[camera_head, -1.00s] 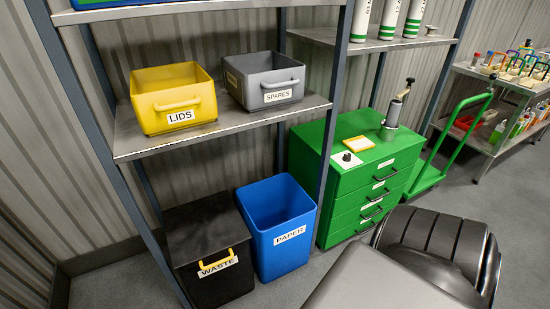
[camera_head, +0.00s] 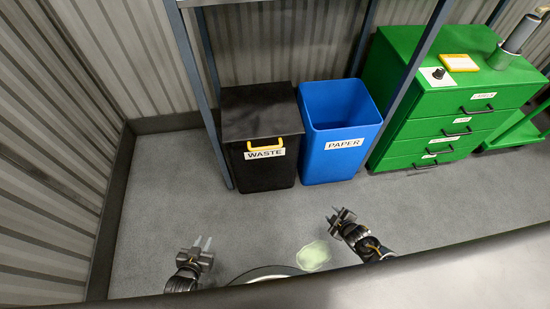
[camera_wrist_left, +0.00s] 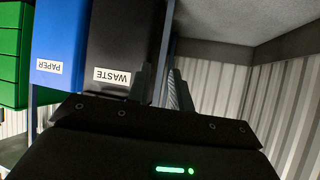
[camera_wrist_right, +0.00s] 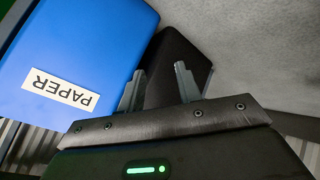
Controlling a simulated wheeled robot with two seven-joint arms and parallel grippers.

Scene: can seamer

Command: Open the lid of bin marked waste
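The black waste bin (camera_head: 267,172) stands on the floor at the centre of the head view. Its dark flat lid (camera_head: 259,110) is shut. A yellow handle (camera_head: 265,149) sits at the front over the WASTE label. The bin also shows in the left wrist view (camera_wrist_left: 118,35), inverted, and partly behind the fingers in the right wrist view (camera_wrist_right: 178,58). My left gripper (camera_head: 203,241) is open and empty, in front of the bin and to its left. My right gripper (camera_head: 340,215) is open and empty, in front and to the right. Neither touches the bin.
The blue paper bin (camera_head: 338,167) stands close to the right of the waste bin. A shelf post (camera_head: 205,100) rises at the waste bin's left. A green drawer cabinet (camera_head: 410,140) is further right. The floor in front is clear. A pale green patch (camera_head: 313,256) lies on the floor.

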